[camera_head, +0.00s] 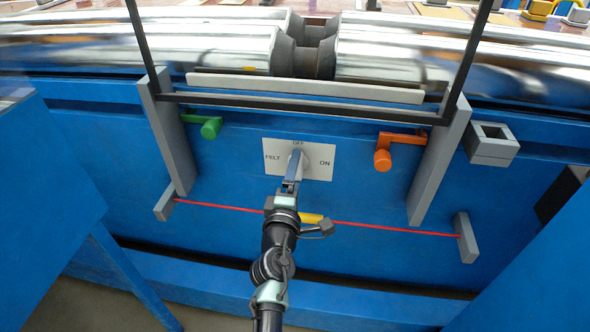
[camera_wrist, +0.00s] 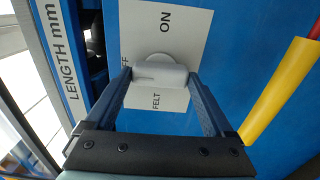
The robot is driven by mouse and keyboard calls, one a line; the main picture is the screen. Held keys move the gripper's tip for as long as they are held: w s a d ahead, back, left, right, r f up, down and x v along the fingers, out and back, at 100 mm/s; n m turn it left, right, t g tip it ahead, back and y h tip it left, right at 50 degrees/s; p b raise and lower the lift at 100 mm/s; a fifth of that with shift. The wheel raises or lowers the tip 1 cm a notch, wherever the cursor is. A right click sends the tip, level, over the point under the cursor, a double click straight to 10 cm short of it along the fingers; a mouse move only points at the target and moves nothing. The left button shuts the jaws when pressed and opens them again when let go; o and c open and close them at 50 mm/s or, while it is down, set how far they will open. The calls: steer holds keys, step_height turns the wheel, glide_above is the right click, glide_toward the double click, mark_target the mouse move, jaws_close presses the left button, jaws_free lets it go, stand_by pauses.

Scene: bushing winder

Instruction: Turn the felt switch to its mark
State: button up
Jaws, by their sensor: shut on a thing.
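The felt switch is a light grey knob (camera_wrist: 160,72) on a white plate (camera_head: 318,167) marked FELT at left, OFF at top and ON at right in the head view. My gripper (camera_head: 295,170) reaches up to the plate's middle and mostly hides the knob there. In the wrist view my gripper (camera_wrist: 160,78) has its two fingertips at either side of the knob, shut on it. The wrist view shows the plate turned, with ON above, FELT below and OFF partly hidden at left. I cannot tell exactly which mark the knob points at.
A green handle (camera_head: 211,128) and an orange handle (camera_head: 383,158) flank the plate. A red cord (camera_head: 380,228) with a yellow sleeve (camera_head: 312,219) runs low across the front, close to my arm. Grey uprights (camera_head: 437,165) and a black bar frame the panel. Shiny rollers lie behind.

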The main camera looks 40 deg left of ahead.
steer(key=o, duration=1.1)
steer(key=p+v, duration=0.3)
steer(key=v, duration=1)
steer(key=shift+p, duration=0.35)
